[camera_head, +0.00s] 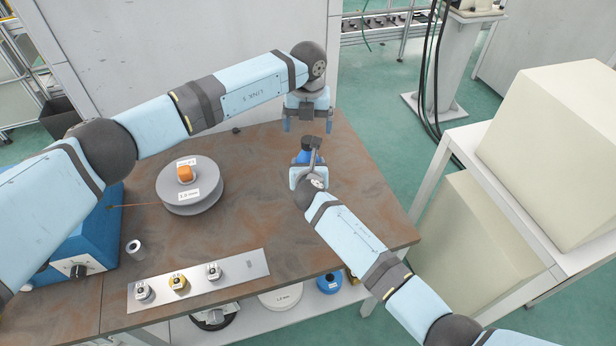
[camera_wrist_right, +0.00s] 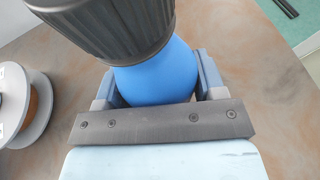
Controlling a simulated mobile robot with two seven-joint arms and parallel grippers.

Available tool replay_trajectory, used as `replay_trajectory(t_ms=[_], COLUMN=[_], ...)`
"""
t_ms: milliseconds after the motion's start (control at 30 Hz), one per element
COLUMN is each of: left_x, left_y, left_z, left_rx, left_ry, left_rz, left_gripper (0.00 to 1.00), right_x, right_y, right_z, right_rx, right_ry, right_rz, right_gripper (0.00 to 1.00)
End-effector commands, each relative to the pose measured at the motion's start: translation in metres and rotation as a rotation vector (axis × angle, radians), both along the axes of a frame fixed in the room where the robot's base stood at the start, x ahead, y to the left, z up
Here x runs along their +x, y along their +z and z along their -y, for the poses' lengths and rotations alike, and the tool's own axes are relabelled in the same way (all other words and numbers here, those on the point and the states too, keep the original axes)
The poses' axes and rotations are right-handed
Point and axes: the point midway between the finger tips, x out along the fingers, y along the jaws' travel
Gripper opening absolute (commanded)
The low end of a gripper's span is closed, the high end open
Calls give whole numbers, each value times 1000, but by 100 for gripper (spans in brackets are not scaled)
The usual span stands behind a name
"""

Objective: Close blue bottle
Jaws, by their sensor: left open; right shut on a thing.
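The blue bottle (camera_head: 307,157) stands on the brown table near its far right part. In the right wrist view its blue body (camera_wrist_right: 158,80) sits between the fingers of my right gripper (camera_wrist_right: 158,85), with a dark ribbed cap (camera_wrist_right: 112,25) on top. My right gripper (camera_head: 308,167) is shut on the bottle's body; the gripper and wrist partly hide the bottle in the head view. My left gripper (camera_head: 307,122) is open, points down and hangs above and behind the bottle, apart from it. Whether the cap is fully tight cannot be told.
A grey wire spool (camera_head: 190,185) lies on the table to the left; it shows in the right wrist view (camera_wrist_right: 20,105). A metal plate with several fittings (camera_head: 245,268) lies at the front edge. A small metal cylinder (camera_head: 135,248) and a blue machine (camera_head: 75,250) stand left.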

Motion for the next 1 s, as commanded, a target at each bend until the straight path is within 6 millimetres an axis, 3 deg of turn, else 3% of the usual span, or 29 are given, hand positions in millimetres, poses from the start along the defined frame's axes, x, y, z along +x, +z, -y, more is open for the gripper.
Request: replay_trajectory(t_ms=[400,600,1000], left_x=[1,1,0], left_y=[79,108,117], left_z=[0,0,0], left_rx=[-1,-1,0], left_ry=[-1,1,1], left_rz=[4,2,1], left_gripper=[92,92,92], right_x=[0,0,0], right_y=[0,0,0], right_z=[0,0,0], right_rx=[0,0,0], right_ry=[0,0,0], right_rz=[0,0,0], right_gripper=[0,0,0])
